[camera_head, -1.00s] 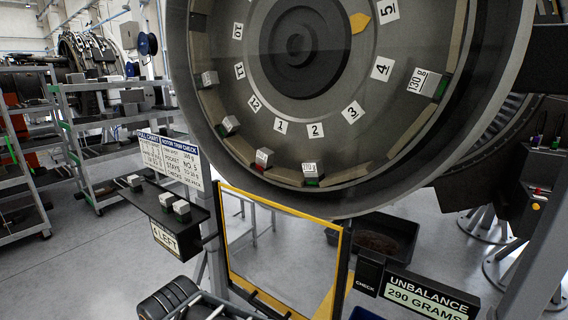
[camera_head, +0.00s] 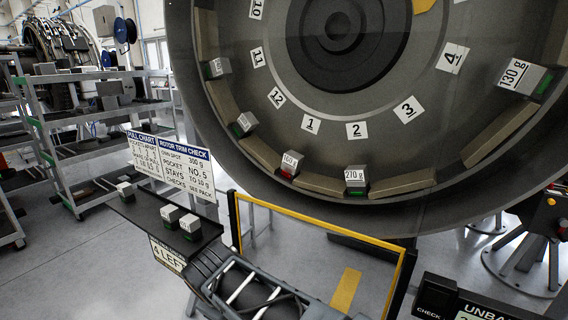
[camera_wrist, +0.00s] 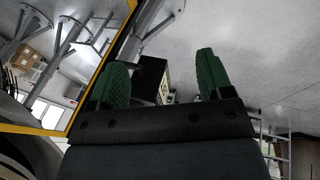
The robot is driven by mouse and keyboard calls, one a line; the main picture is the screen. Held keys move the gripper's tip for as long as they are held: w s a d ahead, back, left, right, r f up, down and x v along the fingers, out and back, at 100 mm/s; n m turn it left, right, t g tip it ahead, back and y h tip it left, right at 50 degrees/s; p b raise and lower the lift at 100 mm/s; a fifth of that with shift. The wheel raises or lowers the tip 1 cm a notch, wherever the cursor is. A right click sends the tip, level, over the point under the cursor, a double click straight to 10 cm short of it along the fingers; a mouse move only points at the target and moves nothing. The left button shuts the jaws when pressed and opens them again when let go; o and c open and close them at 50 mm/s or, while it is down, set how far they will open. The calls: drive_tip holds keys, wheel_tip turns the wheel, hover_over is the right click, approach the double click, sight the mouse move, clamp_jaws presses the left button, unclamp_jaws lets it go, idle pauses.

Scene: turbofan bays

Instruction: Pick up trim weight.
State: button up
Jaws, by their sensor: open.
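Three grey trim weights with green bases stand on a dark shelf (camera_head: 140,208) at the lower left: one near its left end (camera_head: 125,190), two close together at the right (camera_head: 169,213) (camera_head: 190,223). Other weights sit on the rotor's inner rim: one labelled 130 g (camera_head: 523,77), one 270 g (camera_head: 355,178), one with a red base (camera_head: 290,163), and two at the left (camera_head: 242,124) (camera_head: 216,68). My gripper (camera_wrist: 160,78) shows in the wrist view with green pads apart and nothing between them; a dark box-like thing lies beyond. I cannot make out the fingertips in the head view.
A pull chart sign (camera_head: 168,165) stands behind the shelf, and a "4 LEFT" plate (camera_head: 167,256) hangs at its front. A yellow-edged frame (camera_head: 318,212) stands right of the shelf, below the large rotor (camera_head: 330,110). Grey racks (camera_head: 90,115) stand at the left.

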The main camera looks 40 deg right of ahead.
drive_tip(key=shift+o, duration=0.4)
drive_tip(key=w+d+r+n+h, duration=0.2)
drive_tip(key=d+r+n+h, duration=0.4)
drive_tip(key=d+r+n, duration=0.1)
drive_tip(key=d+r, duration=0.1)
drive_tip(key=d, duration=0.1)
drive_tip(key=shift+w+d+h+b, duration=0.3)
drive_tip(key=shift+w+d+h, duration=0.1)
drive_tip(key=n+h, duration=0.6)
drive_tip(key=h, duration=0.1)
approach(290, 161)
drive_tip(key=shift+n+t+h, duration=0.3)
drive_tip(key=shift+n+t, duration=0.1)
drive_tip(key=x, duration=0.5)
drive_tip(key=shift+s+d+f+p, duration=0.2)
drive_tip(key=shift+d+f+p, duration=0.1)
drive_tip(key=shift+d+p, duration=0.1)
drive_tip(key=shift+p+x, duration=0.85)
drive_tip(key=shift+x, duration=2.3)
drive_tip(key=shift+w, duration=0.15)
drive_tip(key=shift+c, duration=0.3)
drive_tip(key=c, duration=1)
